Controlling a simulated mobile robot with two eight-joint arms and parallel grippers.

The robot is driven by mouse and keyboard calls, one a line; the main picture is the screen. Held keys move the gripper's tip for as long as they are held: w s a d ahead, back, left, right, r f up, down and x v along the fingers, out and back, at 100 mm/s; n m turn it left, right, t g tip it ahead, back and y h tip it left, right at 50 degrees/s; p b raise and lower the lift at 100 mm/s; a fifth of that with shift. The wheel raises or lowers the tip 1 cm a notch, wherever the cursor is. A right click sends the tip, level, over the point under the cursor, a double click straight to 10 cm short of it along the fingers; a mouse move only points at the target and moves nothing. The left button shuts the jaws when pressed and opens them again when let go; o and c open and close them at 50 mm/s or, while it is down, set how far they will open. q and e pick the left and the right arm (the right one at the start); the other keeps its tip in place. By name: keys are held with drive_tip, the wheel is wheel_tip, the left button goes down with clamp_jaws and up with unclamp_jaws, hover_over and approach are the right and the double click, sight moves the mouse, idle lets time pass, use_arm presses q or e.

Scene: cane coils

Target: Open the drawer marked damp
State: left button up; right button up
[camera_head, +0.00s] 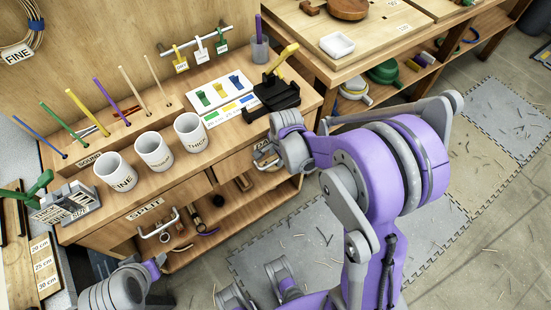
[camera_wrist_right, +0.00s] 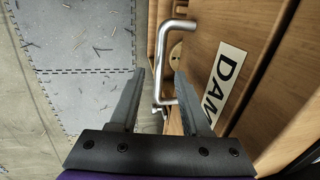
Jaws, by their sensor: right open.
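The drawer marked DAMP (camera_wrist_right: 205,40) fills the right of the right wrist view, with its white label (camera_wrist_right: 228,80) turned sideways. Its metal bar handle (camera_wrist_right: 162,62) stands out from the front. My right gripper (camera_wrist_right: 159,76) is open, and the bar shows between its two fingertips; I cannot tell how deep it sits between them. In the head view the handle (camera_head: 264,157) is at the bench's right front, partly hidden by my purple right arm. The drawer looks shut there.
The SPLIT drawer handle (camera_head: 159,225) is on the left of the bench front. White cups (camera_head: 190,132), a black clamp tool (camera_head: 274,92) and upright coloured rods stand on the bench top. An open shelf with tools lies below. Grey floor mats (camera_head: 300,245) lie in front.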

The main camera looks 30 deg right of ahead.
drive_tip(key=shift+w+f, duration=0.2)
drive_tip(key=shift+f, duration=0.8)
clamp_jaws()
idle(0.8)
